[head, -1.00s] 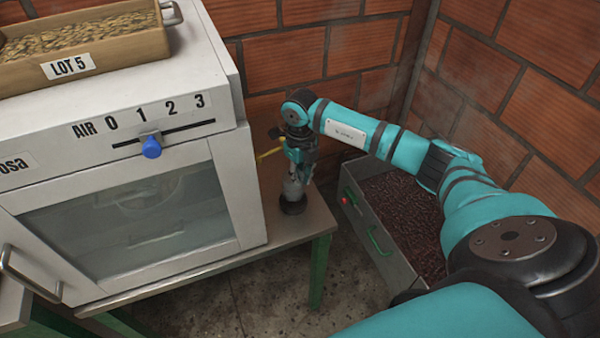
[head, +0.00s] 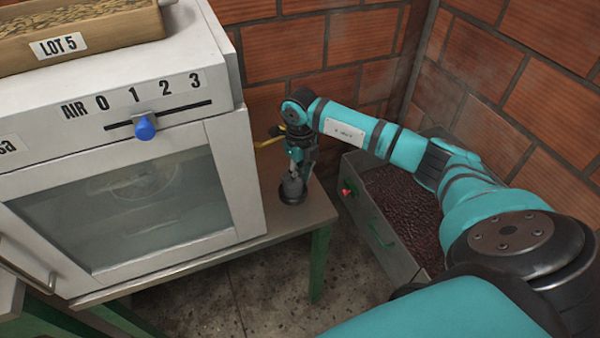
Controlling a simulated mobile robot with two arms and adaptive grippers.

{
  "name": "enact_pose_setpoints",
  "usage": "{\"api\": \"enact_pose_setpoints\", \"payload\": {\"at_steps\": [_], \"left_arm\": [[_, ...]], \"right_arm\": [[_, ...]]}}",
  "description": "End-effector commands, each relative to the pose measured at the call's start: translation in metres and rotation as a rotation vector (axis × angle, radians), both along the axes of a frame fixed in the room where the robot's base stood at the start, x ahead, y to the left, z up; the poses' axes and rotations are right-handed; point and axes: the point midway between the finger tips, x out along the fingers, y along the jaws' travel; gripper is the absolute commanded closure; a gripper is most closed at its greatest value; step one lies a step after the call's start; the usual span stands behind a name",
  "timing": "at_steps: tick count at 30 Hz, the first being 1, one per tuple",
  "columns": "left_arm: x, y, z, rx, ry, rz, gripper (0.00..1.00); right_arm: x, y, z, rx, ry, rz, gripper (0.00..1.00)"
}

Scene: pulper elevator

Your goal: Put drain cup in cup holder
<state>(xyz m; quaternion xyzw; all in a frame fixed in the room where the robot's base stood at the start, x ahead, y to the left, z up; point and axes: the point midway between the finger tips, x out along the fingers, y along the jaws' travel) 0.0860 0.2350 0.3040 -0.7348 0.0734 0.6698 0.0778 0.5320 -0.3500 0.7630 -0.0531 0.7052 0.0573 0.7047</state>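My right gripper (head: 299,168) points down over the right end of the metal table, beside the oven-like cabinet. It appears shut on a small grey cup (head: 292,184), which I take as the drain cup; the fingers are small and partly hidden. The cup's lower part sits within a dark round ring (head: 292,199) on the tabletop, which looks like the cup holder. I cannot tell whether the cup is fully seated. My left gripper is not in view.
The white cabinet (head: 225,175) with a blue slider knob (head: 145,127) stands just left of the gripper. A wooden tray (head: 110,45) marked LOT 5 lies on top. A grey bin (head: 375,225) of dark red contents is at right. Brick walls close off the back.

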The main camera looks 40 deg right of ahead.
Motion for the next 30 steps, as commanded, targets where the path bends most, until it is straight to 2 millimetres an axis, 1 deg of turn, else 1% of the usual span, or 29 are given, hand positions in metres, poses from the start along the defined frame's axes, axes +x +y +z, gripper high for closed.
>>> {"api": "enact_pose_setpoints", "payload": {"at_steps": [10, 15, 18, 26, 29, 30], "left_arm": [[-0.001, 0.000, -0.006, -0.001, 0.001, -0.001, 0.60], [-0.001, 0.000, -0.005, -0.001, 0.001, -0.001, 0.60], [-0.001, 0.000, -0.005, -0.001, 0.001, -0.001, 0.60], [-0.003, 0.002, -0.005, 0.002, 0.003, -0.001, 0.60], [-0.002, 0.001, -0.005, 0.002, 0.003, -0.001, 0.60], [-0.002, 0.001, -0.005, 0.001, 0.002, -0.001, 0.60]], "right_arm": [[0.000, 0.000, -0.008, 0.000, 0.000, 0.000, 1.00], [0.000, 0.000, -0.007, 0.000, 0.000, 0.000, 0.78], [0.000, 0.000, -0.007, 0.001, 0.000, 0.000, 0.67], [0.000, 0.000, -0.006, 0.000, 0.000, 0.000, 0.67], [0.001, 0.000, 0.003, 0.000, -0.002, 0.000, 0.67], [0.001, 0.000, 0.008, 0.000, -0.003, 0.000, 0.67]]}}
